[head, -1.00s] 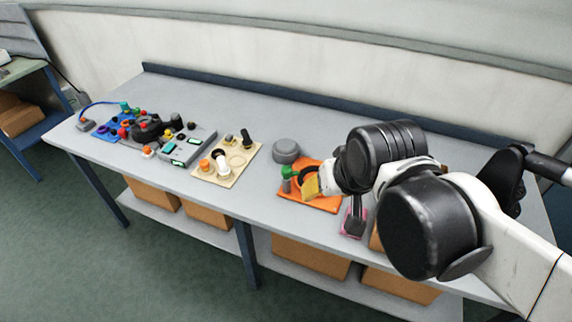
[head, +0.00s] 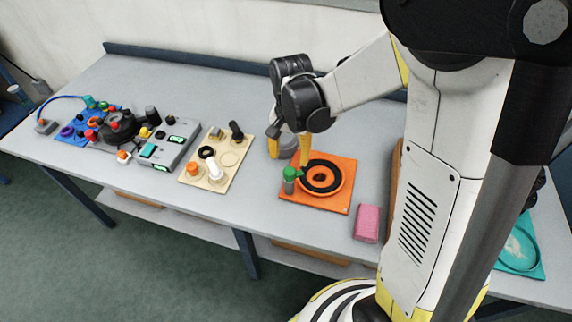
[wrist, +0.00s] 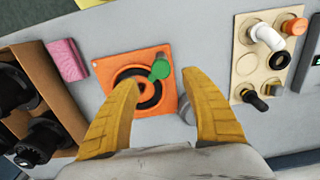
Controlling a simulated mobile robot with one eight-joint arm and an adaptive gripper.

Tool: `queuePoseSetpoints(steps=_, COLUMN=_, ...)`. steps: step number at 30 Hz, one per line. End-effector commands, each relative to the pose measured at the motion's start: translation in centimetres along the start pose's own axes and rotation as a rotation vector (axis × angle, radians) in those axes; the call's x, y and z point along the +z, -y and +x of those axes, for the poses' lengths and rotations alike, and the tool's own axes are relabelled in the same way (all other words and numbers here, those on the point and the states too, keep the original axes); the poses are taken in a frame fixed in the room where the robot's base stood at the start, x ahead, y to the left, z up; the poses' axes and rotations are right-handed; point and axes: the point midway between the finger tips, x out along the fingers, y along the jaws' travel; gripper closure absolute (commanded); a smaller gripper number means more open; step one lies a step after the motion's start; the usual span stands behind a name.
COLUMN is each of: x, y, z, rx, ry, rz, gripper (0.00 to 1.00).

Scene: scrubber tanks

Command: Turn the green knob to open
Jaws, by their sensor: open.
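The green knob (head: 291,172) sits on a small grey post at the left side of an orange panel (head: 336,200), which lies on the bench. A black ring in an orange rim (head: 322,177) is beside it on the panel. The knob also shows in the wrist view (wrist: 160,70), at the panel's edge, ahead of and between my fingertips. My gripper (head: 289,150) has yellow fingers spread apart. It is empty, above the bench just behind the knob in the head view, and does not appear to touch it.
A beige panel (head: 229,181) with white and orange fittings lies to the left, with a grey control box (head: 176,148) beyond. A grey cylinder (head: 290,147) stands behind my gripper. A pink block (head: 367,222) and a brown box (wrist: 42,62) are on the orange panel's other side.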

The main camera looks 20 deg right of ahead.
Motion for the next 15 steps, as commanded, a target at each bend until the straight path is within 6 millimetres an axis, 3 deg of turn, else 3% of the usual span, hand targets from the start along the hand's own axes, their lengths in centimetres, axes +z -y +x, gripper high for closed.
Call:
queuePoseSetpoints(steps=1, x=-0.1, y=0.0, z=1.4, rx=0.000, ry=0.000, rz=0.000, gripper=0.45)
queuePoseSetpoints(steps=7, x=-0.1, y=0.0, z=5.3, rx=-0.001, ry=-0.001, rz=-0.001, gripper=0.45)
queuePoseSetpoints(steps=15, x=0.0, y=0.0, z=7.6, rx=-0.001, ry=-0.001, rz=-0.002, gripper=0.45)
